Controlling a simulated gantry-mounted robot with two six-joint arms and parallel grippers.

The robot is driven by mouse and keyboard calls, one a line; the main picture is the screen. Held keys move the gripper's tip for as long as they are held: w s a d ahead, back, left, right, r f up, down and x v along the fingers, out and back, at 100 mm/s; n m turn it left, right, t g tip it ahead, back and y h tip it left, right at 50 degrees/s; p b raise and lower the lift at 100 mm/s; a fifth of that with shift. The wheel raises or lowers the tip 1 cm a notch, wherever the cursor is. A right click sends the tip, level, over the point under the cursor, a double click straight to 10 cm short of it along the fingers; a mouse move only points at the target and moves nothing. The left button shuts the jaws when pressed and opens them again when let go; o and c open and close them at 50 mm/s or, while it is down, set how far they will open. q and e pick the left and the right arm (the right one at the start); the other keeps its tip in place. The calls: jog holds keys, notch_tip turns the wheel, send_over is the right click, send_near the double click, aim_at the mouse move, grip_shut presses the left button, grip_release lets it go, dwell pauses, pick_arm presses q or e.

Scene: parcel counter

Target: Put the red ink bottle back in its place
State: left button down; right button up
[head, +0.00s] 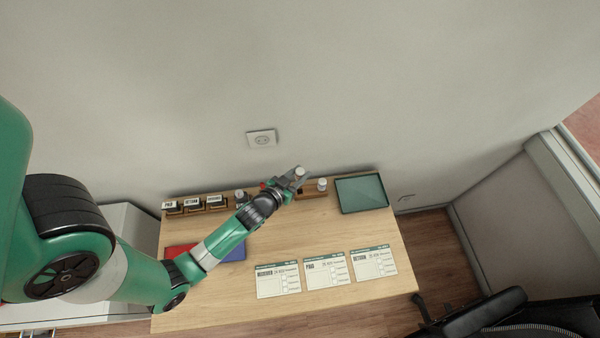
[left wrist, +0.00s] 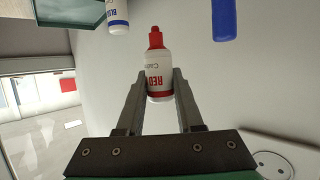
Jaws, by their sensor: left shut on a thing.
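The red ink bottle (left wrist: 158,82) is white with a red cap and a red-lettered label. In the left wrist view it sits between the two fingers of my left gripper (left wrist: 158,92), which is shut on it. In the head view my left gripper (head: 292,180) is over the back edge of the counter, with a white end of the held bottle (head: 300,172) showing. Just right of it is a wooden bottle holder (head: 318,193), partly hidden by the gripper. A white bottle (head: 322,184) stands in it; the left wrist view shows a blue-lettered bottle (left wrist: 118,16). My right gripper is out of view.
A green tray (head: 361,193) lies right of the holder. Stamps (head: 192,204) stand in a rack at the back left. A red pad (head: 178,250) and a blue pad (head: 233,251) lie under my arm. Three printed cards (head: 325,272) lie at the front; the counter between is clear.

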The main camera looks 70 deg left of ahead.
pick_arm(q)
jog(key=shift+f+b, duration=1.25)
jog(key=shift+f, duration=0.3)
jog(key=shift+f, duration=0.2)
jog(key=shift+f+b, duration=2.75)
jog(key=shift+b, duration=0.1)
jog(key=c, duration=0.8)
grip_release()
jog(key=shift+o, duration=0.2)
